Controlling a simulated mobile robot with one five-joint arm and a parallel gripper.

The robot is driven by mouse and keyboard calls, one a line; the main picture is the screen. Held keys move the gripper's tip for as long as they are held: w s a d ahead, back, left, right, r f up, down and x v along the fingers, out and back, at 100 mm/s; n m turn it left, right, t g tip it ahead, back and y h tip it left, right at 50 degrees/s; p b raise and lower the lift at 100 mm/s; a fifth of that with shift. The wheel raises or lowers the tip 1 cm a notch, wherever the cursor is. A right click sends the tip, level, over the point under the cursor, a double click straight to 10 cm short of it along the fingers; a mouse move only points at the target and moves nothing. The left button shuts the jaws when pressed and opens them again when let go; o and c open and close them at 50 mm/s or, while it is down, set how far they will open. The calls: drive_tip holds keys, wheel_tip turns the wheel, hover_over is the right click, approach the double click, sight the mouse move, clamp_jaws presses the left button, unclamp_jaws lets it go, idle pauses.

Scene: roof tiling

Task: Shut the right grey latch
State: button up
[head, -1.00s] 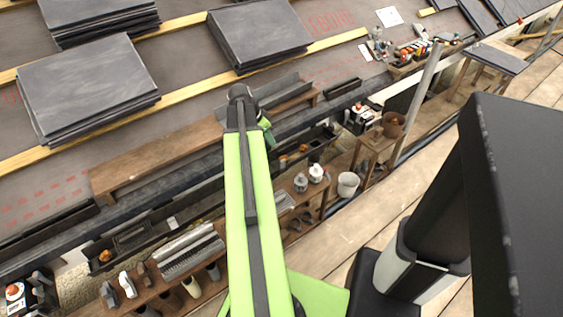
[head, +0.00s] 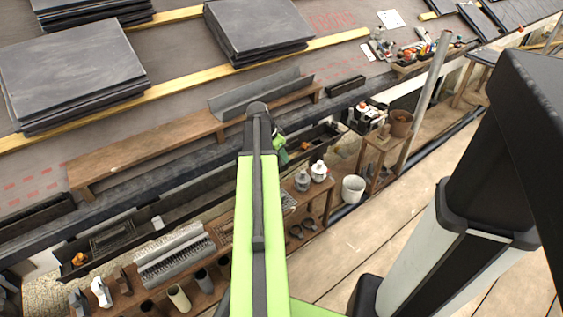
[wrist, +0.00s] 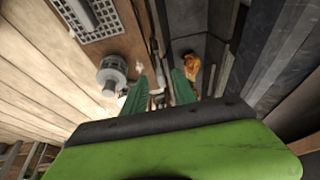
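My gripper (head: 281,150) is over the long dark gutter (head: 190,205), near its right part, seen from above in the head view. In the wrist view its two green fingers (wrist: 159,92) are apart, with a gap between them. Small pale and grey parts (wrist: 157,96) show in that gap beyond the fingertips, too small to identify. I cannot make out the right grey latch for certain in either view. My arm hides part of the gutter and bench in the head view.
A grey cowl (head: 302,181) and a white cowl (head: 319,171) stand on the lower bench, right of my arm. A white bucket (head: 353,188) is further right. A wooden plank (head: 150,150) runs above the gutter. An orange-brown lump (wrist: 191,66) lies in a dark channel.

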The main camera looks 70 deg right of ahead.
drive_tip(key=shift+c, duration=0.4)
clamp_jaws()
drive_tip(key=shift+w+d+f+g+y, duration=0.15)
drive_tip(key=shift+w+d+g+y, duration=0.25)
drive_tip(key=shift+w+d+g, duration=0.35)
drive_tip(key=shift+w+f+n+g+y+b, duration=0.15)
drive_tip(key=shift+n+g+y+b, duration=0.15)
drive_tip(key=shift+g+b, duration=0.3)
drive_tip(key=shift+w+r+n+g+y+b, duration=0.1)
drive_tip(key=shift+w+n+g+y+b, duration=0.15)
drive_tip(key=shift+g+b, duration=0.25)
drive_tip(key=shift+s, duration=0.1)
